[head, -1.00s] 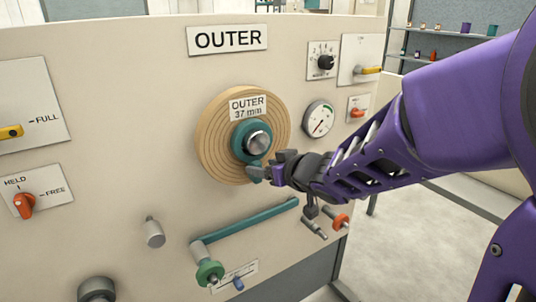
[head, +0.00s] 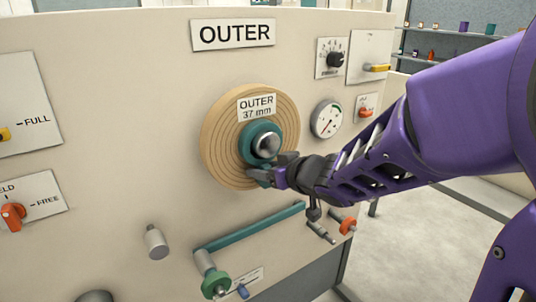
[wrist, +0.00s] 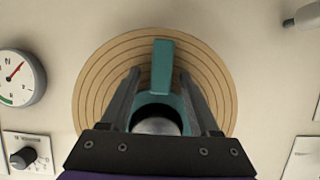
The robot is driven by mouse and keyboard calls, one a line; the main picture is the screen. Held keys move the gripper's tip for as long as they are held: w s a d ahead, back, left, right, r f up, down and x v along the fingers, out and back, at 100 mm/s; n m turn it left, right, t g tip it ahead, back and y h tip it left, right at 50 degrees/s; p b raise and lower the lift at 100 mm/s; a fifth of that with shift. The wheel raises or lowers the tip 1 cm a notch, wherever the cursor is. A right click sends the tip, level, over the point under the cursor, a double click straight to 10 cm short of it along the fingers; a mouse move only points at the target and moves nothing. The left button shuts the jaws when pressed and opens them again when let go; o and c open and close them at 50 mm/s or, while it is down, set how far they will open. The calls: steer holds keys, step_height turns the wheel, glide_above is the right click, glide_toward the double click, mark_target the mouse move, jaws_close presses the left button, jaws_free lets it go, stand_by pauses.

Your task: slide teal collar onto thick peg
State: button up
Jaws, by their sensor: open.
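The teal collar (head: 250,148) sits around the thick metal peg (head: 267,145), in front of a round wooden disc (head: 222,165) labelled OUTER 37 mm. The wrist view shows the collar's flat teal tab (wrist: 162,65) and part of its ring around the peg's round end (wrist: 158,126). My gripper (head: 272,172) is at the lower right of the collar in the head view. In the wrist view its two fingers (wrist: 160,80) are spread, one on each side of the tab, with gaps between. How deep the collar sits on the peg is hard to tell.
The panel carries a gauge (head: 327,120), a black knob (head: 336,60) and an orange switch (head: 366,112) to the right. Below are a teal bar (head: 250,226), a green knob (head: 215,284) and a grey stub peg (head: 156,243).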

jaws_close()
stand_by(0.6)
